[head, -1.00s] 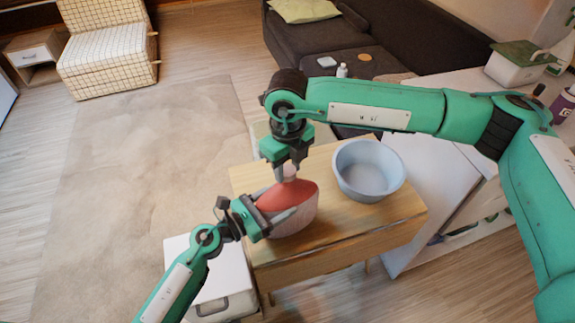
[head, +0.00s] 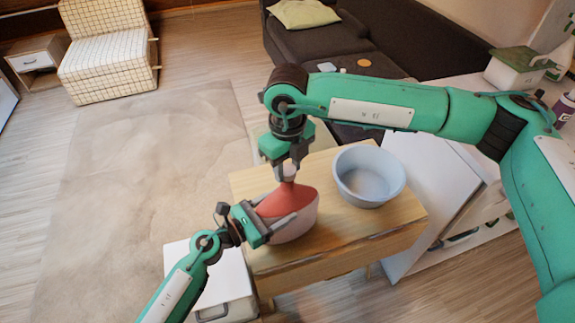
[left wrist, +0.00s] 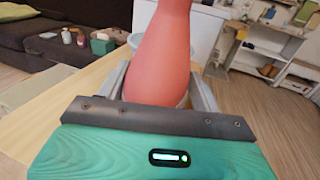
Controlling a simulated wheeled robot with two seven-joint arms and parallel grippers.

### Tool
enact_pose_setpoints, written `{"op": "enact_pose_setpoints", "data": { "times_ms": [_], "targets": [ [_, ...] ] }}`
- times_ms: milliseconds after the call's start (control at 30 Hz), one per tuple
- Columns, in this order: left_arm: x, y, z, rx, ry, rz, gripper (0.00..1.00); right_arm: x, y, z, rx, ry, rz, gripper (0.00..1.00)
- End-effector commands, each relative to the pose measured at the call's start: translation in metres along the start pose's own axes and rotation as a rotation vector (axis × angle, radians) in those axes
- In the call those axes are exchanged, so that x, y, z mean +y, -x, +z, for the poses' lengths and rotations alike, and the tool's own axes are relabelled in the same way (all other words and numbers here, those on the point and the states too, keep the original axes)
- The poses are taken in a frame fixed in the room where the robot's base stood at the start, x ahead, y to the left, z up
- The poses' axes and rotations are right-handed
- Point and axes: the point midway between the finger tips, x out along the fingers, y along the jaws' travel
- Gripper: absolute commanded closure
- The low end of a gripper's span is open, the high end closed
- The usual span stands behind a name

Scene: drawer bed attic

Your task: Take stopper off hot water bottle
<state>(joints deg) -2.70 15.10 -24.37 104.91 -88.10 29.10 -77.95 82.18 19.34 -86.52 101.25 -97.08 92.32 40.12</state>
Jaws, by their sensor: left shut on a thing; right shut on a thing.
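The red hot water bottle (head: 285,202) stands upright on the wooden table, its lower part in a pale pink base or cover. My left gripper (head: 279,208) is shut on the bottle's body, with a finger along each side. The left wrist view shows the red body (left wrist: 158,60) between the fingers; its top is cut off there. My right gripper (head: 288,172) points down from above, shut on the pale stopper (head: 289,171) at the top of the bottle's narrow neck. Its fingers hide part of the stopper, so I cannot tell whether stopper and neck touch.
A light blue basin (head: 368,175) stands right of the bottle on the wooden table (head: 345,235). A white box (head: 218,285) is at the table's lower left. A dark sofa (head: 400,55) and a white cabinet (head: 435,195) are behind and to the right.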

Motion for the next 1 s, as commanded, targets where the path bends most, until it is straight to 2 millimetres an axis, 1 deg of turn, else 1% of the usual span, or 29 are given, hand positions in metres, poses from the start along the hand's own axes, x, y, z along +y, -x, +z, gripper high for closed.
{"op": "enact_pose_setpoints", "data": {
  "times_ms": [167, 433, 667, 700, 800, 1000],
  "targets": [
    [0.001, 0.000, 0.000, 0.000, -0.001, 0.001, 0.98, 0.000, 0.006, 0.000, -0.001, 0.000, 0.000, 0.93],
    [0.001, 0.000, 0.000, 0.000, -0.001, 0.001, 0.98, 0.000, 0.038, 0.000, -0.002, 0.001, 0.000, 0.93],
    [0.001, 0.000, 0.000, 0.000, -0.001, 0.001, 0.98, 0.000, 0.040, 0.000, 0.000, 0.000, 0.000, 0.93],
    [0.001, 0.000, 0.000, 0.000, -0.001, 0.001, 0.26, 0.000, 0.040, 0.000, 0.000, 0.000, 0.000, 0.93],
    [0.000, 0.000, 0.000, 0.000, -0.001, 0.001, 0.09, 0.000, 0.040, 0.000, 0.000, 0.000, 0.000, 0.93],
    [0.000, 0.000, 0.000, 0.000, -0.001, 0.001, 0.09, 0.000, 0.040, 0.000, 0.000, 0.000, 0.000, 0.93]
  ]
}}
